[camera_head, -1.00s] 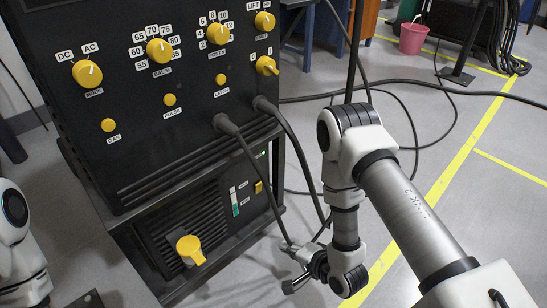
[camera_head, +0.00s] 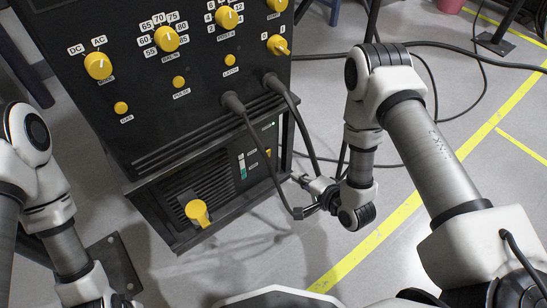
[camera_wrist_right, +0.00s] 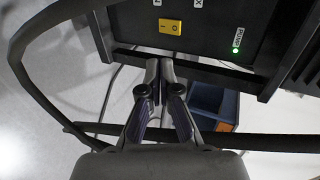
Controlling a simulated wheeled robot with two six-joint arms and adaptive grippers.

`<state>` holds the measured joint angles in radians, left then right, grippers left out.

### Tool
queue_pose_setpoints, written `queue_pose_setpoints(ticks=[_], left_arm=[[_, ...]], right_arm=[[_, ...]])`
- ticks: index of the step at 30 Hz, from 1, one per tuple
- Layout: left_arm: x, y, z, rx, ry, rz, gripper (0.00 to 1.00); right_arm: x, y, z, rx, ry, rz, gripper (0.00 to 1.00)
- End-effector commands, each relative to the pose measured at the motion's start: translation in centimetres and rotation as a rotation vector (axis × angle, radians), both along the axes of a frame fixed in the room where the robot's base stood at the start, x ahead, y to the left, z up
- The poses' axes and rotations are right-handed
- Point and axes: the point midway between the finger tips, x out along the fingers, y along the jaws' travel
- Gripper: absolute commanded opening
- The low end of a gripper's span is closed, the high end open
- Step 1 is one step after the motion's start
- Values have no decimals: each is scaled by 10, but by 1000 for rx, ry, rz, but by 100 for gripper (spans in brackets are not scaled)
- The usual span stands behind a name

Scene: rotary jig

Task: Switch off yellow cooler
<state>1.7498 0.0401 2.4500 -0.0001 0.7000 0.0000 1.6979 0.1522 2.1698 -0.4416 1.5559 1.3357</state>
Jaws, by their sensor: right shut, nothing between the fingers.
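The cooler (camera_head: 222,214) is the dark lower unit under the tall black machine, with a yellow cap (camera_head: 198,212) on its front. Its yellow switch (camera_head: 268,153) sits near the front's right edge, partly hard to see. In the right wrist view the switch (camera_wrist_right: 170,27) is a yellow rocker marked I and O, beside a lit green lamp (camera_wrist_right: 238,37). My right gripper (camera_head: 299,196) is just off the cooler's right front edge. Its fingers (camera_wrist_right: 158,68) are shut and empty, below the switch in the wrist view and apart from it. My left gripper is out of view.
The black machine's panel (camera_head: 140,105) carries several yellow knobs. Two thick black cables (camera_head: 247,135) hang from it in front of the cooler, close to my right gripper. A blue bin (camera_wrist_right: 214,104) shows beyond the fingers. Floor right of the cooler is mostly clear.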

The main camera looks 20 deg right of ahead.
Motion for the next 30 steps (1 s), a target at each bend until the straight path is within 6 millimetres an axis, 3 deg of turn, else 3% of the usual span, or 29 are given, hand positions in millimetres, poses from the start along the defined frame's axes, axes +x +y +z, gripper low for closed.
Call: queue_pose_setpoints(ticks=[12, 18, 30], left_arm=[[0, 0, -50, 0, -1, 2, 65], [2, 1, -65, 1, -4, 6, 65], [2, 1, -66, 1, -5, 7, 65]], right_arm=[[75, 28, -42, 0, -5, 2, 0], [105, 39, -36, -1, -5, 1, 0], [112, 41, -32, 0, 0, 0, 0]])
